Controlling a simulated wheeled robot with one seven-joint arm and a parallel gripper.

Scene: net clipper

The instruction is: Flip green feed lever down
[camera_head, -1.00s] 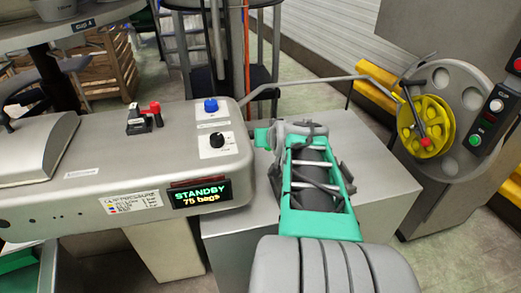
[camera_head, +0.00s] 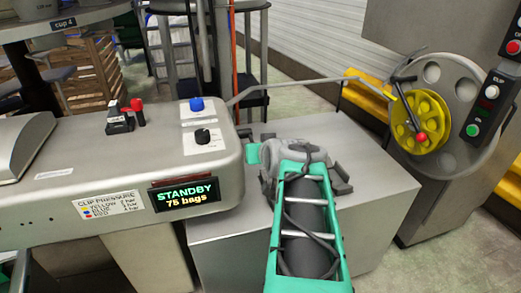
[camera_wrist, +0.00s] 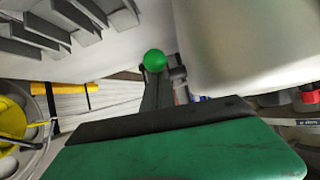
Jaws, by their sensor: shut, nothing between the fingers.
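The green feed lever shows in the wrist view as a green ball (camera_wrist: 155,60) on a dark stem, beside a rounded pale machine housing. The lower part of the stem is hidden behind my gripper (camera_wrist: 160,121), whose green, black-edged finger fills the lower frame. I cannot tell whether the finger touches the stem. In the head view my gripper (camera_head: 252,153) shows only as a small green part at the right end of the control housing (camera_head: 120,165). It is shut and empty. The lever's ball is not clearly visible in the head view.
The housing carries a blue knob (camera_head: 196,104), a black dial (camera_head: 202,136), a red-tipped lever (camera_head: 138,112) and a display (camera_head: 192,195) reading STANDBY, 75 bags. A grey box (camera_head: 375,185) lies beneath my arm. A yellow reel (camera_head: 420,120) and thin metal rod (camera_head: 290,86) stand beyond.

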